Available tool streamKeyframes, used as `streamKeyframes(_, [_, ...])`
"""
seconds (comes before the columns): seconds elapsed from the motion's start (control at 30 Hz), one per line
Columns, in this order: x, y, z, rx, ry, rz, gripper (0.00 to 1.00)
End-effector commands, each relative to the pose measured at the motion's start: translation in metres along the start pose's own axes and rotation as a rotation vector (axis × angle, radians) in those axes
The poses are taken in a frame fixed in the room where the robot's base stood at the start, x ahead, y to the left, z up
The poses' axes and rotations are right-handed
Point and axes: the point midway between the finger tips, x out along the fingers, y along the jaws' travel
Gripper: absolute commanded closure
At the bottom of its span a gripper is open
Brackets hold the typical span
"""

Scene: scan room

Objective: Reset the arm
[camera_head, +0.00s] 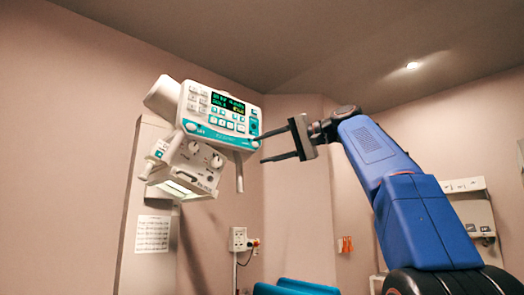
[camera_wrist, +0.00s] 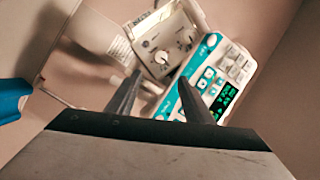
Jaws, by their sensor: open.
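My gripper (camera_head: 268,147) is raised on my blue arm, with its two dark fingers spread apart and nothing between them. The fingers point left toward a white and teal control panel (camera_head: 222,112) with a lit green display. In the head view the upper fingertip overlaps the panel's right edge; I cannot tell whether it touches. In the wrist view my gripper (camera_wrist: 157,85) shows its two fingers apart in front of the same panel (camera_wrist: 215,82), which appears tilted.
A white knobbed unit (camera_head: 188,163) hangs below the panel. A paper sheet (camera_head: 152,234) is on the wall. A wall socket (camera_head: 239,239) with a cable and a blue object (camera_head: 293,288) are lower down. A wall fixture (camera_head: 474,214) is at right. The ceiling area above my arm is clear.

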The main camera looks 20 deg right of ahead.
Motion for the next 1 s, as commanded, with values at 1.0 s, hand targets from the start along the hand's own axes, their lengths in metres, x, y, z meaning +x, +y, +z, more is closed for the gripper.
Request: streamKeyframes(1.0, [0.026, 0.102, 0.078, 0.01, -0.017, 0.234, 0.53])
